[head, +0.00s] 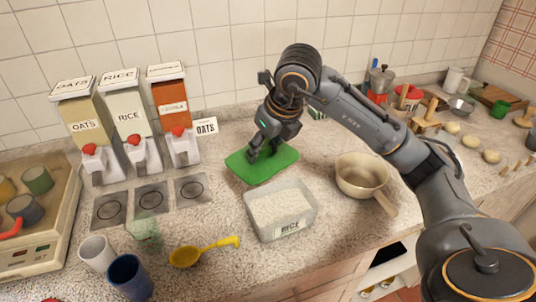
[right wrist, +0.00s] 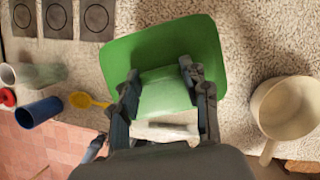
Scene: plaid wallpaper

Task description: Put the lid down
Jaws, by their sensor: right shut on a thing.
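A green rectangular lid (head: 279,163) is at the middle of the counter, just behind an open clear container of rice (head: 281,212) labelled RICE. My right gripper (head: 260,150) reaches down onto the lid and is shut on its raised middle part. In the right wrist view, the lid (right wrist: 125,50) fills the upper middle, with my right gripper's fingers (right wrist: 160,80) on either side of its raised part. The lid looks flat and close to the counter; I cannot tell whether it touches. My left gripper is not in view.
A beige pan (head: 361,172) stands right of the container. A yellow spoon (head: 190,255), a white cup (head: 97,252) and a blue cup (head: 129,277) are at front left. Dispensers (head: 128,118) line the back left. Bare counter lies between the lid and the pan.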

